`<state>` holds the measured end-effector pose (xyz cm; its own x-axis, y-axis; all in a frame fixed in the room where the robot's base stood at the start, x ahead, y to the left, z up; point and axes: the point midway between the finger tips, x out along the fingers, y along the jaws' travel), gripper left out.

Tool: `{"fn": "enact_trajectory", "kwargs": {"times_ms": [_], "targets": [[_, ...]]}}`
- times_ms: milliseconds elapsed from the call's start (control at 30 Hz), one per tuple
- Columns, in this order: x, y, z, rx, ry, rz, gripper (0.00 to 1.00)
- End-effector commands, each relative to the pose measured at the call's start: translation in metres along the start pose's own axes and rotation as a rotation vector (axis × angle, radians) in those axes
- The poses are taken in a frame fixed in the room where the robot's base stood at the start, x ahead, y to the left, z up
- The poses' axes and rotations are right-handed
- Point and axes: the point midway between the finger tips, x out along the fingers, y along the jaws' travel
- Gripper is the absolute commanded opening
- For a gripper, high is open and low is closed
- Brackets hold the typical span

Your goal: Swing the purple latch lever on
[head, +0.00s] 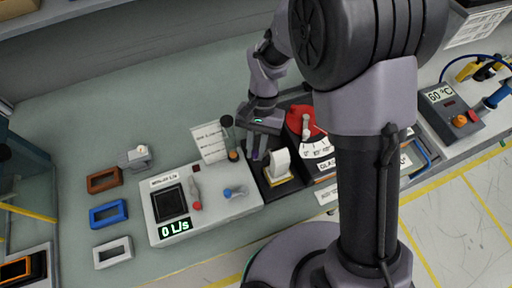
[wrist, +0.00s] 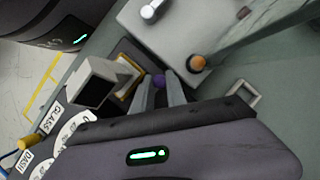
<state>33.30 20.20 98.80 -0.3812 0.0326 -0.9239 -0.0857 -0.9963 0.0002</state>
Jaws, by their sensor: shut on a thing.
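A white block with a dark face on a yellow-edged base (head: 279,167) stands right beside the gripper.
A white box with a "0 L/s" display (head: 174,228) stands to the left, with red and blue levers. An orange-tipped dark post (head: 233,155) stands close to the gripper's left. A red part (head: 306,121) and dial cards are to the right. Coloured frames (head: 109,213) lie at far left.

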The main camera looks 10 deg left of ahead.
Motion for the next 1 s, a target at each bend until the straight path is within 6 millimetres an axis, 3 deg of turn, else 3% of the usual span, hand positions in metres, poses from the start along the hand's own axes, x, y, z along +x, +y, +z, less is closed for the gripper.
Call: {"fn": "enact_trajectory", "kwargs": {"times_ms": [367,1000], "targets": [[-0.002,-0.003,-0.007,0.174,0.001,-0.073,0.0],[-0.011,-0.003,-0.029,0.733,0.0,-0.305,0.0]]}}
